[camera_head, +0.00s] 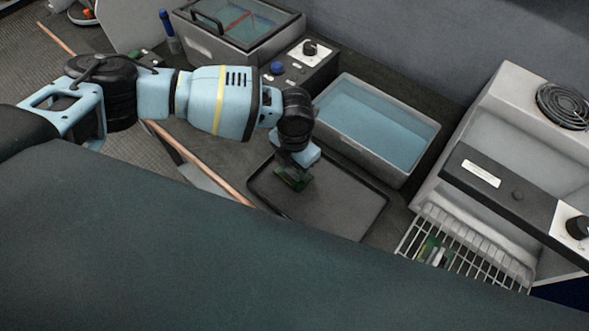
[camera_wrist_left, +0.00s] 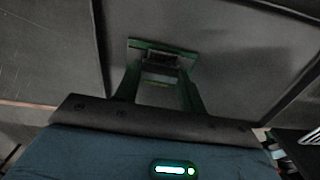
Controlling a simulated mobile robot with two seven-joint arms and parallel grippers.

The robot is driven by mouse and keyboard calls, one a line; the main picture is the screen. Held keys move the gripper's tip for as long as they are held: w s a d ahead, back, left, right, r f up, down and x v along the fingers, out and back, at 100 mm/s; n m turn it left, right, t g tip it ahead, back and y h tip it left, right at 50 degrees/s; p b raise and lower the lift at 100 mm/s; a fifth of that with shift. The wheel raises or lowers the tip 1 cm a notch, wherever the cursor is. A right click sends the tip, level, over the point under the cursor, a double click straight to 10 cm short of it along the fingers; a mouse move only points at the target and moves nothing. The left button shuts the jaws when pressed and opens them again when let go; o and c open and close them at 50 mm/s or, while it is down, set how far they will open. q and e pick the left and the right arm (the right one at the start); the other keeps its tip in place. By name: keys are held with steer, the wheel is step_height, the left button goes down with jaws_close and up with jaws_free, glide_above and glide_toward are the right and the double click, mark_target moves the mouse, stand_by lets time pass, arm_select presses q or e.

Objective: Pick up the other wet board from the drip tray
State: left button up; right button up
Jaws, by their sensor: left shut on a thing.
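My left gripper (camera_head: 296,168) points down over the left part of the dark drip tray (camera_head: 345,207). It is shut on a small green board (camera_head: 291,180). In the left wrist view the board (camera_wrist_left: 150,44) sits between the two fingertips (camera_wrist_left: 163,78), with the grey tray floor (camera_wrist_left: 235,75) behind it. The gripper partly hides the board, and I cannot tell whether its lower edge touches the tray. The rest of the tray looks empty. My right gripper is not in view.
A basin of blue liquid (camera_head: 375,125) stands behind the tray. A lidded bath (camera_head: 238,25) and a knob box (camera_head: 300,68) are farther back. At right, a wire rack (camera_head: 470,252) holding another green board (camera_head: 432,248) extends from a grey machine (camera_head: 500,130).

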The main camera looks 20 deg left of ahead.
mark_target(295, 168)
arm_select(q)
steer(key=shift+r, duration=0.15)
steer(key=shift+r, duration=0.55)
step_height(295, 168, up, 2)
steer(key=shift+r, duration=0.2)
steer(key=s+d, duration=0.3)
steer(key=s, duration=0.1)
steer(key=s+d, duration=0.3)
steer(key=d, duration=0.1)
steer(key=s+d+r, duration=0.1)
steer(key=s+d, duration=0.3)
steer(key=shift+s+d+r, duration=0.1)
steer(key=shift+s, duration=0.2)
